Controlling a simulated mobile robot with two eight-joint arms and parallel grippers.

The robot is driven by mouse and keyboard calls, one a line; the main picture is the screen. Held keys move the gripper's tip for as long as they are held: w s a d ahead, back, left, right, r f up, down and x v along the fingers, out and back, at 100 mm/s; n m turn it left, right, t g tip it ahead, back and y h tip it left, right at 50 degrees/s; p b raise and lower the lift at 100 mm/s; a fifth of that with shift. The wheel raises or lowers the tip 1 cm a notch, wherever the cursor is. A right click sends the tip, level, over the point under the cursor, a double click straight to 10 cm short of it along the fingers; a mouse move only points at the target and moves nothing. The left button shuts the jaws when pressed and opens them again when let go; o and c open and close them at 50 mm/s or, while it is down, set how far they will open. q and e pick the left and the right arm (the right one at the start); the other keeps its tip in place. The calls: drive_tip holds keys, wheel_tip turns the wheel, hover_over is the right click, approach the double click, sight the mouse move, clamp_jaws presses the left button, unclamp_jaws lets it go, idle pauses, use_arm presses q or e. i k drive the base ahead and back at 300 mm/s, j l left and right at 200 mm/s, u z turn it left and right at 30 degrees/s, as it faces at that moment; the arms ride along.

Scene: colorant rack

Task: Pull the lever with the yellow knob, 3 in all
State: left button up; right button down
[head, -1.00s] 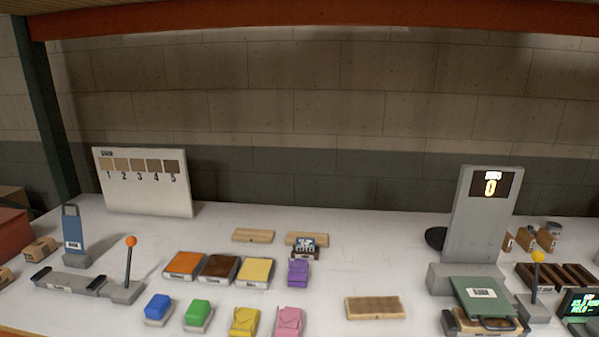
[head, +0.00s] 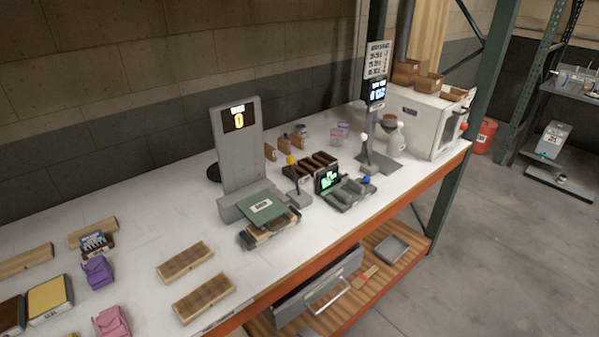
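The lever with the yellow knob (head: 291,160) stands upright or nearly so on a small grey base (head: 297,198). It is right of a tall grey post with a display (head: 239,117) that reads 0. A green plate (head: 262,208) with a white label lies at the foot of this post, left of the lever. Neither of my grippers is in the head view, and nothing touches the knob.
A dark rack (head: 315,166) and a device with a green screen (head: 328,177) stand close right of the lever. A white-knobbed lever (head: 364,138) and a white box (head: 422,120) are further right. Wooden blocks (head: 203,297) lie front left. The table's orange front edge (head: 355,233) is near.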

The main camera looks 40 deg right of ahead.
sight(290, 159)
drive_tip(key=z, duration=1.4)
drive_tip(key=i+l+u, duration=0.3)
drive_tip(key=l, duration=0.3)
drive_tip(key=i+l+u, duration=0.35)
drive_tip(key=l, duration=0.3)
drive_tip(key=i+l+u, duration=0.15)
drive_tip(key=l, duration=0.2)
drive_tip(key=k, duration=0.45)
drive_tip(key=i, duration=0.5)
